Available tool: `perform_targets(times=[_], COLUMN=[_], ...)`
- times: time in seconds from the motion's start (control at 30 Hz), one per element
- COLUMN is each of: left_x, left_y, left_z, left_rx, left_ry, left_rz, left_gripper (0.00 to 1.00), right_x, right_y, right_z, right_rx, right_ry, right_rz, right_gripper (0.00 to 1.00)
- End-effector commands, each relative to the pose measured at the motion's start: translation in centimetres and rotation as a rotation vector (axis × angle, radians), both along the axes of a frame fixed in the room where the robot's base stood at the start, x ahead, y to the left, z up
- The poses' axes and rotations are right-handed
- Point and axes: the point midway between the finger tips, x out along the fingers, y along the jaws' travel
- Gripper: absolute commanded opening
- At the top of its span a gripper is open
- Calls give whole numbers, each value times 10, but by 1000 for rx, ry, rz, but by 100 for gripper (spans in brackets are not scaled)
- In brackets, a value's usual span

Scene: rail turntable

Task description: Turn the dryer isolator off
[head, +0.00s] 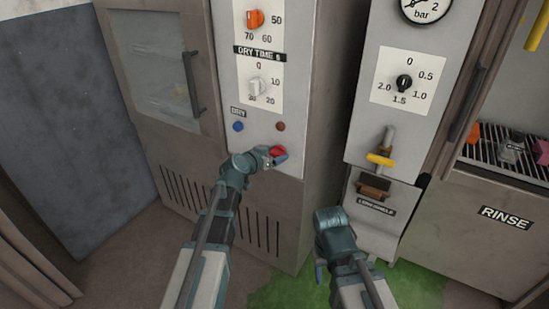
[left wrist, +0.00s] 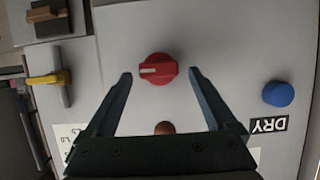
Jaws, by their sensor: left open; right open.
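The dryer isolator looks to be a red rotary knob (head: 279,151) low on the dryer panel, partly hidden by my left gripper in the head view. In the left wrist view the red knob (left wrist: 158,69) shows whole, with a white pointer mark toward the picture's left. My left gripper (head: 268,158) is open in front of the panel. In the left wrist view its fingertips (left wrist: 160,76) stand on either side of the knob, with a visible gap on each side. My right gripper (head: 320,268) is low, away from the panel; its fingers are mostly hidden.
A blue button (head: 238,126) and a brown-red button (head: 280,126) sit above the knob. A white dial (head: 257,87) and an orange dial (head: 255,19) are higher. Right are a black dial (head: 404,83), a yellow-handled valve (head: 381,158) and a rinse cabinet (head: 480,225).

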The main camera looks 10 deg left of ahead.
Motion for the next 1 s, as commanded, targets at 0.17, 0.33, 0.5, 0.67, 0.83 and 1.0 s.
perform_targets(times=[0.17, 0.33, 0.5, 0.67, 0.83, 1.0], left_x=[8, 8, 8, 8, 8, 8], left_y=[-3, -4, -3, -3, -3, -3], left_z=[-4, -3, -3, -3, -3, -3], left_rx=[1, 1, 1, 1, 1, 0], left_ry=[0, 0, 0, 0, 0, 1], left_rz=[-1, 0, 0, 0, -1, -1], left_gripper=[90, 90, 79, 50, 20, 4], right_x=[0, 0, 0, 0, 0, 0], right_y=[0, 0, 0, 0, 0, 0], right_z=[-4, -3, -3, -3, -3, -3], right_rx=[0, 0, 0, 0, 0, 0], right_ry=[0, 0, 0, 0, 0, 0], right_rz=[0, 0, 0, 0, 0, 0], right_gripper=[50, 50, 50, 50, 50, 50])
